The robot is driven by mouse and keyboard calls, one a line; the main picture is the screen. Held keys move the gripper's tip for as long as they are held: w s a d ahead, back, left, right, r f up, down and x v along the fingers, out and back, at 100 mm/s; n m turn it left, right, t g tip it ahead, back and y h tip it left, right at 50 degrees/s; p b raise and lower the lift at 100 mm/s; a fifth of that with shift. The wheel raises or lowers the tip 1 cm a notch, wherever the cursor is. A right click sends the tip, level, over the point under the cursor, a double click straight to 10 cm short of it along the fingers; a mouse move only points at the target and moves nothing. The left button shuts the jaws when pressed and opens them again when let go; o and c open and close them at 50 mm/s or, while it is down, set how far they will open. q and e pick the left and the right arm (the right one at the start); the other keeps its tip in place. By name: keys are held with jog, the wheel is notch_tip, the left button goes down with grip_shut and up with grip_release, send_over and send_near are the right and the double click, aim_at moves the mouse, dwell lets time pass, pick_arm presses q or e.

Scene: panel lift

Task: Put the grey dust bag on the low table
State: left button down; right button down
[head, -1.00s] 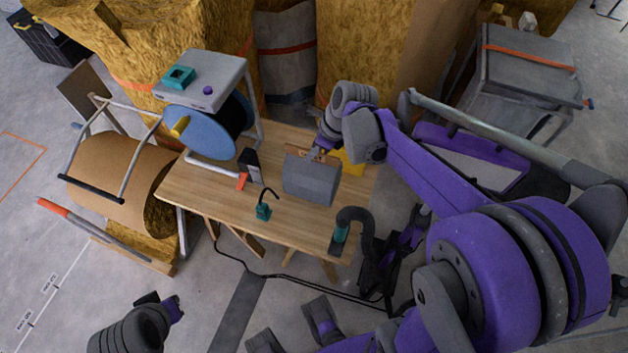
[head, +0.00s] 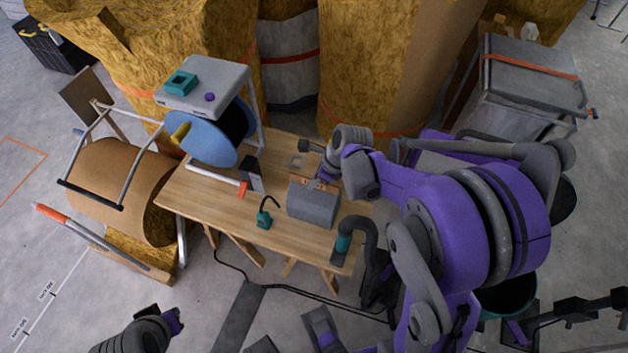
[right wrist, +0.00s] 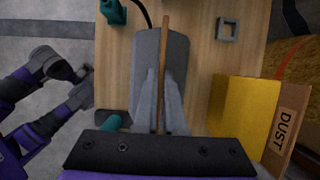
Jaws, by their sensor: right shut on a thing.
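The grey dust bag (head: 313,207) is a boxy grey bag with a brown card collar on top. My right gripper (head: 320,182) is shut on that collar, which shows as a thin brown edge between the fingers (right wrist: 161,100) in the right wrist view. The bag (right wrist: 146,48) is over the right part of the low wooden table (head: 208,198); I cannot tell whether its underside touches the top. My left gripper (head: 174,320) is at the lower left, away from the table, and its jaws are unclear.
A teal tool (head: 263,219) and a dark hose with a teal end (head: 343,242) are near the table's front edge. A small grey square frame (right wrist: 228,29) lies behind the bag. A blue reel (head: 203,140) stands at the left.

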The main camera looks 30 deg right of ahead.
jog(key=shift+f, duration=0.1)
jog(key=c, duration=1)
grip_release()
jog(key=shift+r, duration=0.3)
jog(key=p+v, duration=0.2)
jog(key=v, duration=0.9)
jog(key=shift+s+r, duration=0.1)
jog(key=s+a+n+h, duration=0.1)
jog(key=s+a+n, duration=0.2)
jog(key=n, duration=0.6)
jog(key=s+a+f+n+t+h, duration=0.1)
jog(key=s+a+n, duration=0.2)
jog(key=s+n, duration=0.3)
jog(key=s+a+n+h, duration=0.1)
jog(key=s+a+n, duration=0.2)
jog(key=n, duration=0.9)
jog(key=shift+s+a+f+n+t, duration=0.2)
jog(key=shift+s+a+n+t, duration=0.15)
jog(key=shift+s, duration=0.5)
